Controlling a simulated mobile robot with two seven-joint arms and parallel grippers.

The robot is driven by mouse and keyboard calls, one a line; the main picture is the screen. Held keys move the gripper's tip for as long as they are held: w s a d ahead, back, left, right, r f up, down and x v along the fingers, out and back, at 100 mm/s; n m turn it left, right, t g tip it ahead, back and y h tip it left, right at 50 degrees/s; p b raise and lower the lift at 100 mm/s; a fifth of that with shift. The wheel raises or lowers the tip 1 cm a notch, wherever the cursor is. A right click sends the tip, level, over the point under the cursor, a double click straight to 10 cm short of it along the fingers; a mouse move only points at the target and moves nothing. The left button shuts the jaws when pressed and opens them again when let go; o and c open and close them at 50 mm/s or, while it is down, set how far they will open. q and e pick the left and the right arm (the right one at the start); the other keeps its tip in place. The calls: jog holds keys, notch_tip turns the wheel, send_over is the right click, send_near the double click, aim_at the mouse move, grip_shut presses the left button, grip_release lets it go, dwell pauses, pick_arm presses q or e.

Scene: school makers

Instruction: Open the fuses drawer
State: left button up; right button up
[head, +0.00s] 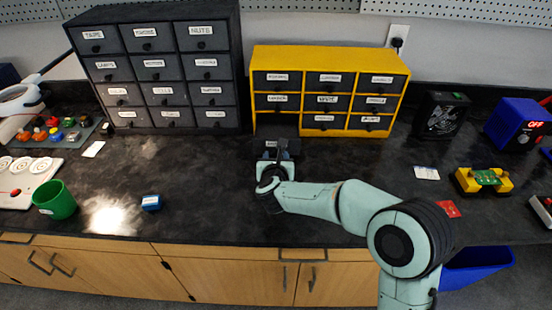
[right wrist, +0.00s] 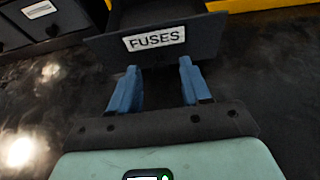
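The fuses drawer (head: 262,146) is a dark drawer pulled out from the bottom left slot of the yellow cabinet (head: 330,53). In the right wrist view its front (right wrist: 200,38) bears a white label (right wrist: 154,39) reading FUSES, and part of its dark inside shows behind. My right gripper (right wrist: 158,85) is just in front of the drawer front, its two blue fingers apart with nothing visible between them. In the head view the right gripper (head: 277,158) partly hides the drawer. My left gripper is not in view.
A dark drawer cabinet (head: 158,57) stands to the left. A green cup (head: 56,203) and small blue block (head: 151,203) are on the black counter. A black box (head: 440,115), blue power unit (head: 517,124) and yellow holder (head: 484,181) are to the right.

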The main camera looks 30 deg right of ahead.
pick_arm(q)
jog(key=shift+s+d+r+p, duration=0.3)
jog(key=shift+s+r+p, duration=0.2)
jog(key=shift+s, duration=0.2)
pick_arm(e)
jog(key=v, duration=1.3)
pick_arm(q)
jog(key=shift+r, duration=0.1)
pick_arm(e)
jog(key=shift+s+a+r, duration=0.15)
jog(key=shift+r, duration=0.05)
